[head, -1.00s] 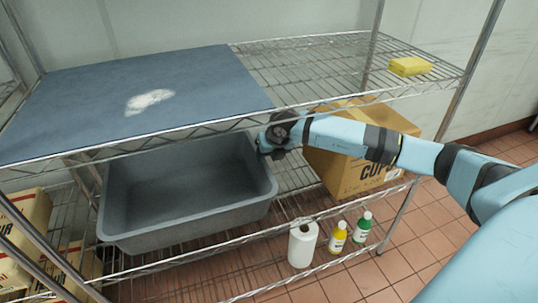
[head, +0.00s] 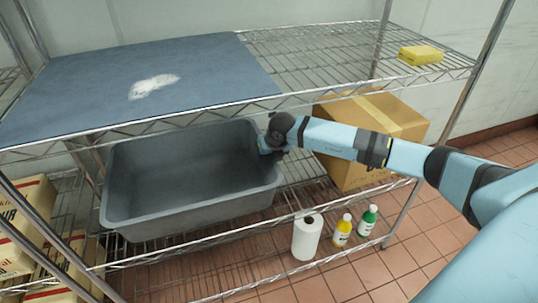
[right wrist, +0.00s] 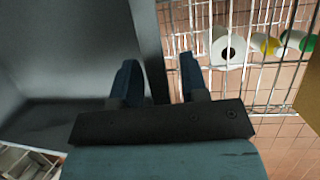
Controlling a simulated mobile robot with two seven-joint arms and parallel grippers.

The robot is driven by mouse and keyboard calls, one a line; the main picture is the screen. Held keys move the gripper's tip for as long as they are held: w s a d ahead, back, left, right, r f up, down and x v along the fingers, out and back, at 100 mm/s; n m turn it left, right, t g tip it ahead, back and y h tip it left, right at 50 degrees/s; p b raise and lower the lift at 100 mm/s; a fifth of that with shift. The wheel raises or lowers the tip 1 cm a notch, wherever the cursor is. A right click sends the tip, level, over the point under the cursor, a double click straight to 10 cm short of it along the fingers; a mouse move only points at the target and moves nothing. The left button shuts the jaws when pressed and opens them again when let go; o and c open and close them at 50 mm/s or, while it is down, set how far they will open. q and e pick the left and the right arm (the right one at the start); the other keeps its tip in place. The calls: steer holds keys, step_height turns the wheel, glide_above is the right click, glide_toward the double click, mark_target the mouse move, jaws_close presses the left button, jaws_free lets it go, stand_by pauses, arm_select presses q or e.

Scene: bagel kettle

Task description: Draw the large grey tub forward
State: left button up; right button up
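The large grey tub (head: 190,205) stands upright on the lower wire shelf, under the blue mat, and looks empty. My right gripper (head: 272,150) is at the tub's right side, its fingers mostly hidden by the wrist in the head view. In the right wrist view my right gripper (right wrist: 158,75) has its two fingers apart, one on each side of the tub's wall (right wrist: 150,40). A gap shows between the wall and the outer finger. My left gripper is in neither view.
A cardboard box (head: 385,115) stands right of the tub, behind my right arm. A paper towel roll (head: 306,237), a yellow bottle (head: 342,232) and a green-capped bottle (head: 368,221) stand lower at the front. The upper shelf holds a blue mat (head: 200,75) and yellow sponge (head: 420,54).

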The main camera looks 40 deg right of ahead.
jaws_close()
stand_by(1.2)
